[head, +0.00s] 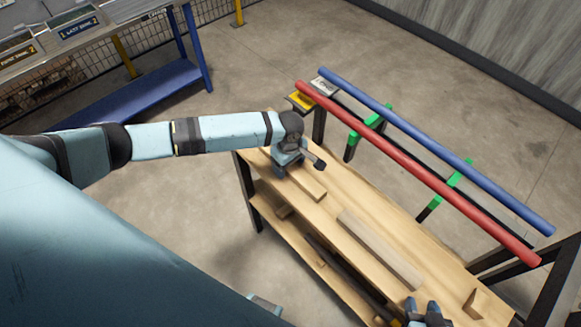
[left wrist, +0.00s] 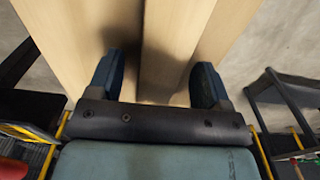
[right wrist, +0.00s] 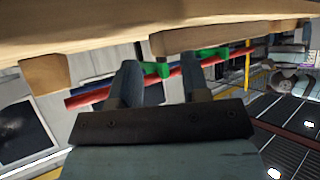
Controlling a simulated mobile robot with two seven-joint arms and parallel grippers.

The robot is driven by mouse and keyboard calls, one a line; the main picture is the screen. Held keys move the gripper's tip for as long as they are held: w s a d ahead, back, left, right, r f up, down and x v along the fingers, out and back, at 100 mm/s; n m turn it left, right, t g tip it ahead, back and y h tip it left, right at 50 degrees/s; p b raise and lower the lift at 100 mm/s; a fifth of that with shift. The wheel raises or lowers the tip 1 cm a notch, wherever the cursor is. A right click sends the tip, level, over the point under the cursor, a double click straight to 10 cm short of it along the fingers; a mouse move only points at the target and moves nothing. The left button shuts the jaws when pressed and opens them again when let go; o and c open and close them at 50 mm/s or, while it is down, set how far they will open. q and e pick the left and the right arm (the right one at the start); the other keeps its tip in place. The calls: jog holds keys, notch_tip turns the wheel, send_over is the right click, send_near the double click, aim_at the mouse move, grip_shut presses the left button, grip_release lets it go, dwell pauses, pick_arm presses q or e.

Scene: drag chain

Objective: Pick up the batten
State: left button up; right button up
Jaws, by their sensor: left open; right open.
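Wooden pieces lie on a wooden workbench (head: 345,203); I cannot tell for sure which is the batten. One batten-like strip (head: 310,186) lies at the bench's far left end, partly hidden by my left gripper (head: 302,165). In the left wrist view, a wooden strip (left wrist: 172,45) runs between the open, empty fingers of my left gripper (left wrist: 157,80). A longer strip (head: 378,248) lies mid-bench. My right gripper (head: 422,305) is open and empty at the bench's near edge; its fingers (right wrist: 160,80) also show in the right wrist view, below wooden pieces.
A red bar (head: 410,170) and a blue bar (head: 440,150) run above the bench's far side, near green brackets (head: 445,187). A wedge-shaped block (head: 476,302) sits at the bench's right end. A blue rack (head: 150,90) stands upper left. The floor between is clear.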

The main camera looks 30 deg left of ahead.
pick_arm(q)
jog(key=shift+f, duration=0.45)
jog(key=shift+c, duration=0.2)
jog(key=c, duration=1)
jog(key=shift+c, duration=0.2)
jog(key=shift+r, duration=0.15)
